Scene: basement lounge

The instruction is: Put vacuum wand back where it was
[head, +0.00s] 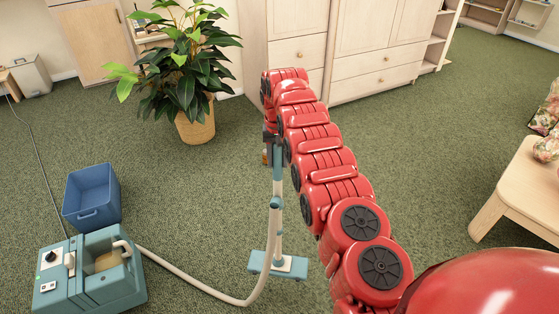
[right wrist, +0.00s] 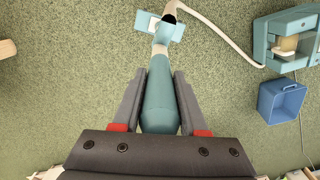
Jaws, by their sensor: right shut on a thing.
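The vacuum wand (head: 277,180) stands near upright on the green carpet in the head view, its teal floor nozzle (head: 260,262) at the bottom. A pale hose (head: 190,281) links it to the teal vacuum body (head: 130,290) at lower left. My right gripper (head: 270,142) is shut on the wand's upper end, partly hidden by my red arm. In the right wrist view, the wand's teal handle (right wrist: 160,100) lies between the two dark fingers of my right gripper (right wrist: 160,75). The nozzle (right wrist: 150,24) shows beyond it. My left gripper is not in view.
A blue bin (head: 92,198) stands behind the vacuum body. A potted plant (head: 194,122) and wooden cabinets (head: 350,45) stand at the back. A pale wooden table (head: 520,185) is at the right. Open carpet lies between the wand and the table.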

